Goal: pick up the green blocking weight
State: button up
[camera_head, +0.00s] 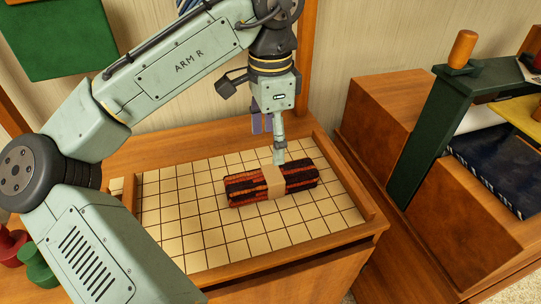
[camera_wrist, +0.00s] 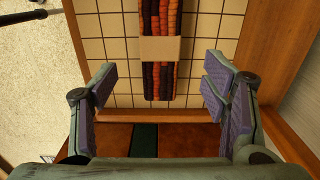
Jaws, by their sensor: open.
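A green knobbed piece (camera_head: 38,266), which looks like the green blocking weight, stands at the lower left in the head view. My arm's lower link hides part of it. My gripper (camera_head: 271,140) is far to its right, above the back of a tiled board. In the wrist view my gripper (camera_wrist: 160,85) is open, with nothing between its fingers. The green piece does not show in the wrist view.
A similar red piece (camera_head: 11,244) stands beside the green one. A dark red and black yarn bundle (camera_head: 240,190) with a tan band lies on the tiled board (camera_head: 200,245), close below my gripper. A wooden rim (camera_head: 345,180) edges the board. A dark green-framed loom (camera_head: 432,135) stands right.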

aim_at(39, 272)
jog(key=u, duration=1.5)
